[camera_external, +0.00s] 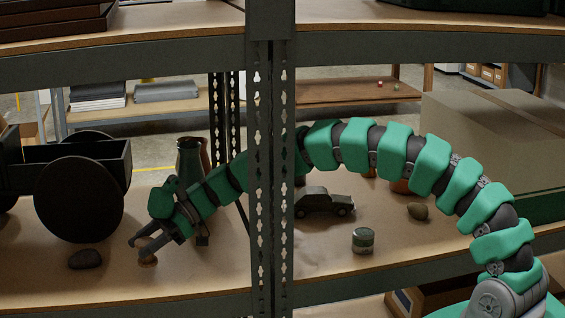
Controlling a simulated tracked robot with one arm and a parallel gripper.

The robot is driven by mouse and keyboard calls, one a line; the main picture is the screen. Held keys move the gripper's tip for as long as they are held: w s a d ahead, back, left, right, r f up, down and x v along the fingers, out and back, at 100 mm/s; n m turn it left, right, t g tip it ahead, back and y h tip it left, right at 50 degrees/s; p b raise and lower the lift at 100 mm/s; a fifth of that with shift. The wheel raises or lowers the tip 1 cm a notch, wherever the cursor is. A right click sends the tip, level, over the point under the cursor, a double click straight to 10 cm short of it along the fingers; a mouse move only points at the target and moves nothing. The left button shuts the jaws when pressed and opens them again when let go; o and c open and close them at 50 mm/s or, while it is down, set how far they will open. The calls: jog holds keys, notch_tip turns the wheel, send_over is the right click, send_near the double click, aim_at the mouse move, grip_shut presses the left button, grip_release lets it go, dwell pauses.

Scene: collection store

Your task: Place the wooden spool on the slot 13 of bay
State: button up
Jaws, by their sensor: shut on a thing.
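My gripper (143,247) is at the front left of the middle shelf, left of the dark metal upright. Its jaws point down and to the left. They are shut on a small tan piece, the wooden spool (148,260), which is at or just above the shelf board. The jaws hide part of the spool, and I cannot tell if it touches the board. No slot numbers can be read on the shelf (190,277).
A dark stone (85,259) and a dark wheeled cart (80,200) are left of my gripper. A dark vase (193,160) stands behind it. Right of the upright (270,180) are a toy car (325,202), a tin (363,240), a brownish lump (418,211) and a large box (490,140).

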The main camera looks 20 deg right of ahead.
aim_at(147, 258)
jog(key=shift+f+b, duration=0.65)
jog(key=shift+f, duration=1.3)
jog(key=o, duration=1)
jog(key=shift+c, duration=0.2)
jog(key=p+v, duration=0.3)
jog(key=v, duration=0.9)
jog(key=shift+r, duration=0.15)
